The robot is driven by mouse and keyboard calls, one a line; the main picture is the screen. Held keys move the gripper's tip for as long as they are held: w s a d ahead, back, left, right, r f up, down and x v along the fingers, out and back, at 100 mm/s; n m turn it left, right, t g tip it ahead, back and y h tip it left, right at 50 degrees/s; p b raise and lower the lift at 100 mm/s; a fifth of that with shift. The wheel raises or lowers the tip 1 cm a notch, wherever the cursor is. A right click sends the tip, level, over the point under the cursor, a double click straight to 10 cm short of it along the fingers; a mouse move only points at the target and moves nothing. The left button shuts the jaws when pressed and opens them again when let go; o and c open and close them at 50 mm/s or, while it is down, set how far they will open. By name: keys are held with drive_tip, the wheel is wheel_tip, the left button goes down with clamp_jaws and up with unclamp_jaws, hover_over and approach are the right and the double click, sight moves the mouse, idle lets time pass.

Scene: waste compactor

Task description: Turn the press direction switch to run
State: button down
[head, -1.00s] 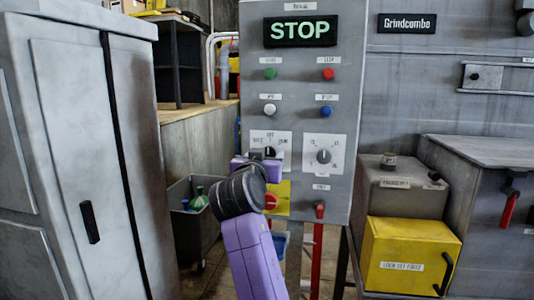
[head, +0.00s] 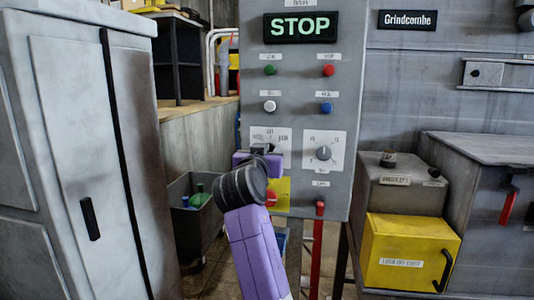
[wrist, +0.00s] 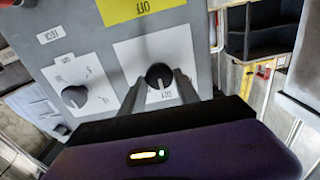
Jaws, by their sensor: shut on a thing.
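The press direction switch is a black knob (wrist: 160,76) on a white square plate (head: 284,139) on the grey control panel. In the wrist view, the two dark fingers of my gripper (wrist: 159,80) are on either side of the knob and shut on it. In the head view, my gripper (head: 266,150) reaches the plate from below and covers most of the knob and the lower part of the plate. The markings are too small to read clearly, and I cannot tell which position the knob points to.
A second dial (head: 323,153) sits close to the right of the switch. A yellow plate with a red button (head: 271,198) lies just below, partly behind my arm. A red lever switch (head: 320,208) is at lower right. The display (head: 300,30) reads STOP.

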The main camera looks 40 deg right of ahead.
drive_tip(key=shift+f+b, duration=0.15)
drive_tip(key=shift+b, duration=0.15)
drive_tip(key=m+b, duration=0.9)
drive_tip(key=shift+s+d+m+b, duration=0.1)
drive_tip(key=shift+m+b, duration=0.2)
drive_tip(key=shift+b, duration=0.1)
drive_tip(key=c, duration=0.9)
unclamp_jaws()
